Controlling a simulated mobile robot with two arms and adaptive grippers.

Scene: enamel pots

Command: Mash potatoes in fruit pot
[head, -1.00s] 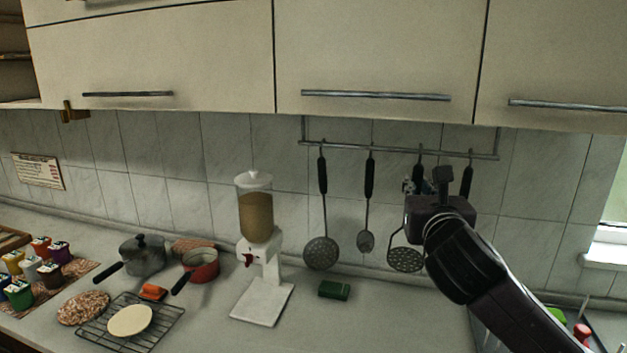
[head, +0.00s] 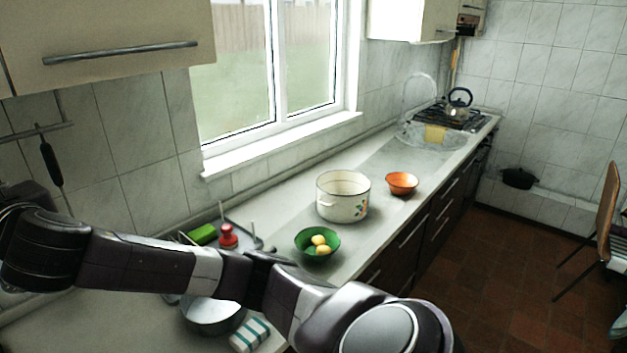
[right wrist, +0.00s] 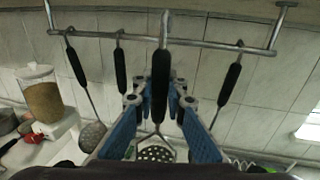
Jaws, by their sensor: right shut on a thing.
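Yellow potatoes (head: 320,242) lie in a green bowl (head: 313,257) in front of the pot. In the right wrist view, the masher (right wrist: 161,75) with a black handle and round perforated plate hangs upright at the rail. My right gripper (right wrist: 160,103) is shut on its handle, with a blue-padded finger on each side. My left gripper is not in view.
An orange bowl (head: 402,183) stands right of the pot. A metal pan (head: 212,314) and a striped cloth (head: 250,335) lie near the front edge, partly behind my arm. Other utensils (right wrist: 119,66) hang on the rail (right wrist: 200,43) beside the masher.

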